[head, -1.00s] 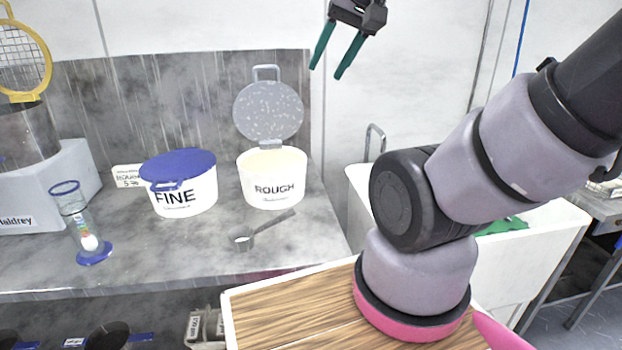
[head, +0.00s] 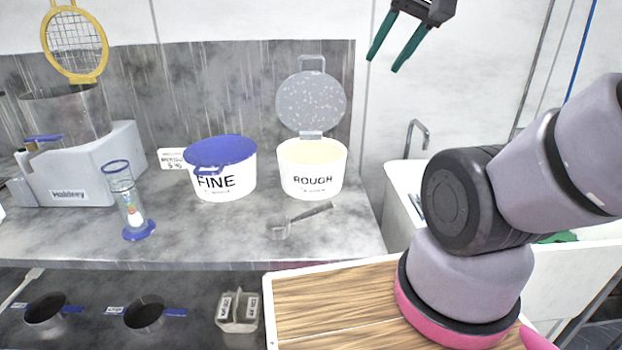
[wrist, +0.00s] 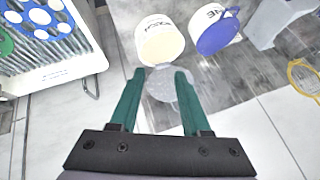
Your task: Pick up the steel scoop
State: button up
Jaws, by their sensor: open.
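The steel scoop (head: 298,221) lies on the grey counter in front of the ROUGH tub, its bowl to the left and its handle pointing up to the right. My gripper (head: 386,63) is open and empty, high above and to the right of the tubs, well apart from the scoop. In the wrist view my gripper's green fingers (wrist: 160,77) are spread, with the ROUGH tub's speckled lid between and beyond them. I cannot make out the scoop in the wrist view.
The open ROUGH tub (head: 312,178) and the blue-lidded FINE tub (head: 222,182) stand behind the scoop. A blue-ended timer (head: 129,203) and a grey machine (head: 85,172) stand left. A sink (head: 405,180) is at right. Metal cups (head: 145,314) sit on the lower shelf.

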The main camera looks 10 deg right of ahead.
aim_at(277, 225)
jog(key=k+j+z, duration=0.6)
jog(key=j+z, duration=0.25)
jog(key=l, duration=0.1)
